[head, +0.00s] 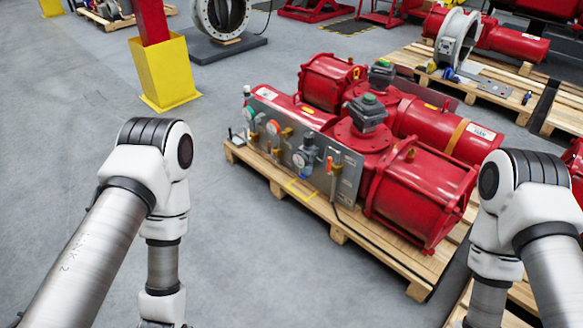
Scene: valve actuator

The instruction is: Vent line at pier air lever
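A large red valve actuator (420,185) lies on a wooden pallet in front of me, right of centre. A grey panel (318,150) along its near side carries gauges, brass fittings and a small orange-red handle (329,164). A small lever-like part (236,136) shows at the panel's left end; I cannot tell whether it is the air lever. My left arm comes in from the left and my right arm from the right, both short of the actuator. Both grippers are below the picture's bottom edge or hidden, so their fingers do not show.
The wooden pallet (290,192) sticks out under the actuator. A red post with a yellow base guard (163,72) stands at the upper left. Another pallet with red equipment (490,75) is at the upper right. The grey floor left of the actuator is clear.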

